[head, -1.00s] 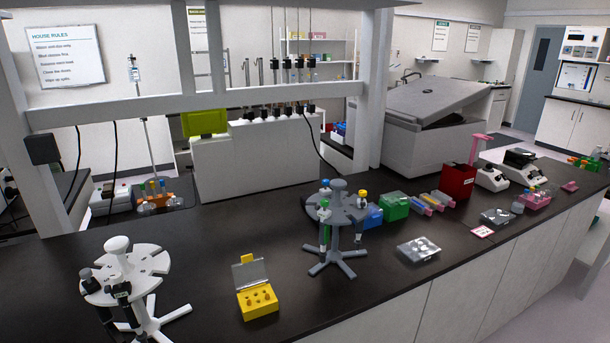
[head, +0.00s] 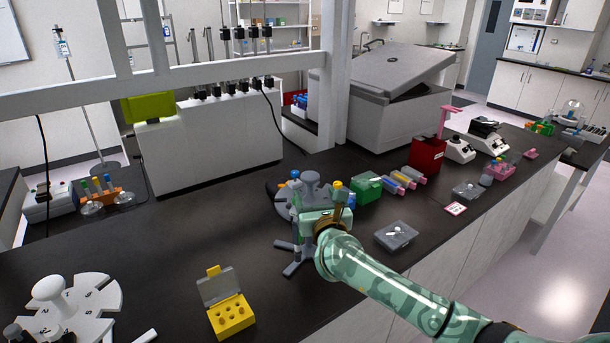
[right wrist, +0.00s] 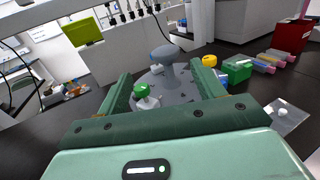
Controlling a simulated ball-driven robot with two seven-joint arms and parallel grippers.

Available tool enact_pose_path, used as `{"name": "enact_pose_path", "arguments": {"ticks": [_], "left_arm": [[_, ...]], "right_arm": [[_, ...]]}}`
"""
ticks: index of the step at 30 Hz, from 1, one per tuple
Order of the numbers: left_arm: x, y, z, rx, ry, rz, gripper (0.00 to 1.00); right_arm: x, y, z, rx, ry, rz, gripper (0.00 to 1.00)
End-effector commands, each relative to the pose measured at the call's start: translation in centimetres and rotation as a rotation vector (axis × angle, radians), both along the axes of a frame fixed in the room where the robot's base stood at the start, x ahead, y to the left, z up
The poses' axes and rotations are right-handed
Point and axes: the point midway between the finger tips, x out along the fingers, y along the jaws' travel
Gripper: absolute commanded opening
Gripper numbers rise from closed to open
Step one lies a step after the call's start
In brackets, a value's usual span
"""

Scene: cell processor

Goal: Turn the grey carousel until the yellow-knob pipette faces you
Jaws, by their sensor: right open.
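The grey carousel (head: 311,178) stands on the bench, and my right gripper and forearm hide much of its disc and post in the head view. Its disc (right wrist: 180,94) and central knob show in the right wrist view. The yellow-knob pipette (head: 338,186) hangs at the carousel's right side, and its yellow knob (right wrist: 209,61) shows beyond my right finger. A green-knob pipette (right wrist: 143,92) is on the near side, between my fingers. My right gripper (right wrist: 163,80) is open at the carousel's near side; contact cannot be told. My left gripper is out of view.
A white carousel (head: 92,288) stands at the near left. A yellow rack (head: 232,318) with an open lid sits left of the grey carousel. A grey tray (head: 396,238) and a green box (head: 367,188) lie to its right. Dark bench between yellow rack and back is clear.

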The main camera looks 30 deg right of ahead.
Motion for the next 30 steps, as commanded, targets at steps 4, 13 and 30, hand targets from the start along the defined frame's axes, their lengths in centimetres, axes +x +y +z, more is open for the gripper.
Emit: {"name": "enact_pose_path", "arguments": {"ticks": [4, 13, 30], "left_arm": [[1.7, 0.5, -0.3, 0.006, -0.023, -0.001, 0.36], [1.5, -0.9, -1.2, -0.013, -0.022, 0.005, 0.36], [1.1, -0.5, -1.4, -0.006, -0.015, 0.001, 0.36]], "right_arm": [[3.9, -1.1, 0.0, -0.003, -0.001, -0.003, 0.68], [9.2, -2.4, -0.2, -0.004, 0.0, -0.001, 0.68], [10.2, -2.7, -0.1, -0.003, 0.001, 0.0, 0.29]]}}
